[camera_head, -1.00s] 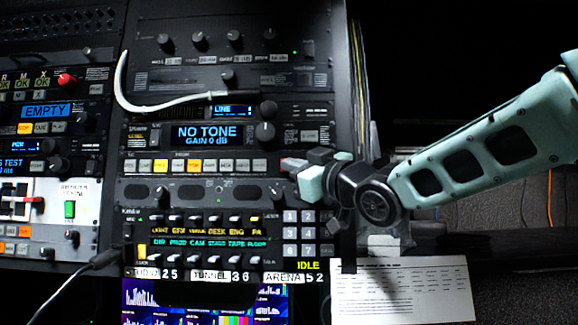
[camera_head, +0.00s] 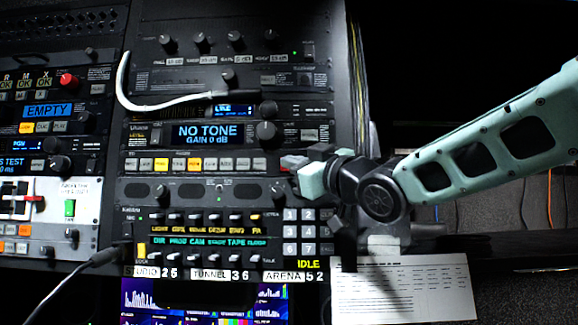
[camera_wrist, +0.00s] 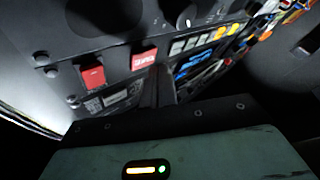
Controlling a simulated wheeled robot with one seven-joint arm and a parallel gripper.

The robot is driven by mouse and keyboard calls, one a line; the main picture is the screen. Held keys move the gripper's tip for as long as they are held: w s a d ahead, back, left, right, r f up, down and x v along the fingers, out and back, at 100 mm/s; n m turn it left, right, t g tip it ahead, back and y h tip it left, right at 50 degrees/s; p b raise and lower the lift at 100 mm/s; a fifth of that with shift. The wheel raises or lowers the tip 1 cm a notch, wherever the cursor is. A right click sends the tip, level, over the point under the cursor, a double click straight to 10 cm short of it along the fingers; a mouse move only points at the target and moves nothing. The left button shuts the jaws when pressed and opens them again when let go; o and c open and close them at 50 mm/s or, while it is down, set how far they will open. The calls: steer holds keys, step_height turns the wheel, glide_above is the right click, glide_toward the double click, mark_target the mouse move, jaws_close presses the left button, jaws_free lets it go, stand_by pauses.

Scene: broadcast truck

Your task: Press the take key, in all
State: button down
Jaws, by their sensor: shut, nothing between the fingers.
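My gripper (camera_head: 304,160) is shut and empty at the right end of the key row on the panel below the NO TONE display (camera_head: 207,133). I cannot tell whether it touches the panel. In the wrist view, its dark fingers (camera_wrist: 162,90) point at the panel between two red keys and a row of pale and yellow keys (camera_wrist: 200,40). One red key (camera_wrist: 93,75) is at the left, the other (camera_wrist: 144,58) nearer the fingers, with white lettering too small to read. No key can be read for certain as the take key. The gripper hides part of the panel.
An intercom panel (camera_head: 205,222) with a number keypad (camera_head: 305,232) lies below my gripper. A white cable (camera_head: 165,104) crosses the rack above. A lit screen (camera_head: 205,300) and printed sheet (camera_head: 403,290) are at the bottom. A red knob (camera_head: 69,81) is at left.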

steer(key=shift+s+b, duration=1.85)
steer(key=shift+s, duration=0.65)
steer(key=s+d+f+m+g+h+b, duration=0.1)
steer(key=s+f+m+g+h, duration=0.2)
steer(key=f, duration=1.2)
steer(key=s+f+m+g+h+b, duration=0.1)
steer(key=s+f+g+h, duration=0.25)
steer(key=f, duration=1.15)
steer(key=s+d+f+m+g+h, duration=0.1)
steer(key=s+d+f+g+h, duration=0.2)
steer(key=s+f, duration=0.8)
steer(key=s+d+f+m+g+h+b, duration=0.1)
steer(key=s+d+f+g+h, duration=0.3)
steer(key=s+f, duration=0.7)
steer(key=d+g, duration=0.2)
steer(key=d, duration=0.2)
steer(key=shift+d+f+g, duration=0.25)
steer(key=shift+d+g, duration=0.05)
steer(key=shift+g, duration=0.05)
